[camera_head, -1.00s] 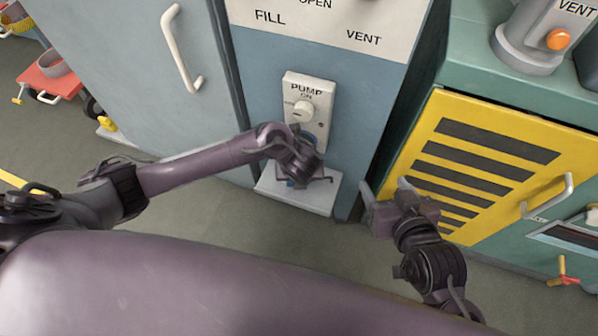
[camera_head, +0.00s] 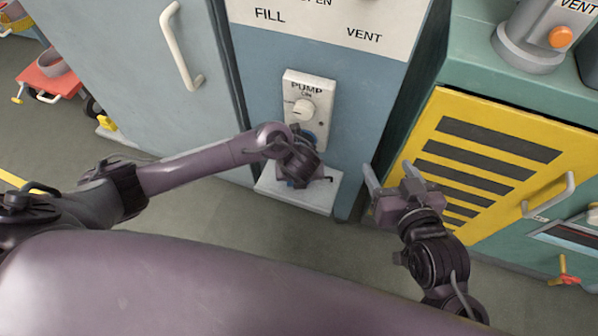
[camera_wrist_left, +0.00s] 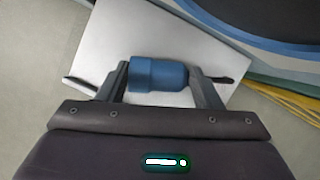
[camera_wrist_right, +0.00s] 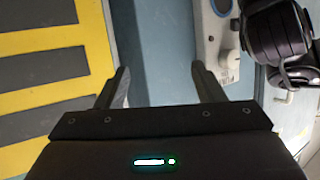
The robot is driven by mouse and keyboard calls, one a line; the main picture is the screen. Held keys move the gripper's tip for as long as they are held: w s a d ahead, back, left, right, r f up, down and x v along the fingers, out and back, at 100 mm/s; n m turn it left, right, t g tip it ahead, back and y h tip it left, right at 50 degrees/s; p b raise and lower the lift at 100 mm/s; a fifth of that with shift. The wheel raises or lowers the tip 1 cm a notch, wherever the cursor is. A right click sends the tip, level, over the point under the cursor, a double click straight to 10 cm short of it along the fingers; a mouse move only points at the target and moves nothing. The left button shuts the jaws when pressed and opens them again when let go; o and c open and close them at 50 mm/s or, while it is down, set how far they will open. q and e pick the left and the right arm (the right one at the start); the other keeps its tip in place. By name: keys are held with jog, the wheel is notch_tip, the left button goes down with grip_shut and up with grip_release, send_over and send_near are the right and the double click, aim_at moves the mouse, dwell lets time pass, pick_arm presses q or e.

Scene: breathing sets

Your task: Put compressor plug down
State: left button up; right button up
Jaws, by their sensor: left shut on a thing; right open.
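The compressor plug (camera_wrist_left: 158,75), a blue cylinder, lies crosswise between the two fingers of my left gripper (camera_wrist_left: 160,82) in the left wrist view. The gripper is shut on it. The white shelf (camera_wrist_left: 105,55) is behind the plug; I cannot tell whether the plug touches it. In the head view my left gripper (camera_head: 300,180) is at the shelf (camera_head: 310,206), below the pump panel (camera_head: 322,95), and its wrist mostly hides the plug. My right gripper (camera_head: 390,172) is open and empty, right of the shelf. Its spread fingers also show in the right wrist view (camera_wrist_right: 160,78).
A yellow slatted door (camera_head: 485,125) with a pale handle (camera_head: 549,197) stands right of my right gripper. A grey cabinet door (camera_head: 130,60) is on the left. A red cart (camera_head: 52,80) is at the far left. The floor (camera_head: 215,215) before the cabinets is clear.

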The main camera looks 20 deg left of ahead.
jog(key=shift+w+r, duration=0.1)
jog(key=shift+r, duration=0.25)
pick_arm(q)
jog(key=shift+f, duration=0.1)
jog(key=o, duration=1)
pick_arm(e)
jog(key=shift+w+r+t, duration=0.1)
jog(key=shift+r+t, duration=0.2)
jog(key=shift+t, duration=0.1)
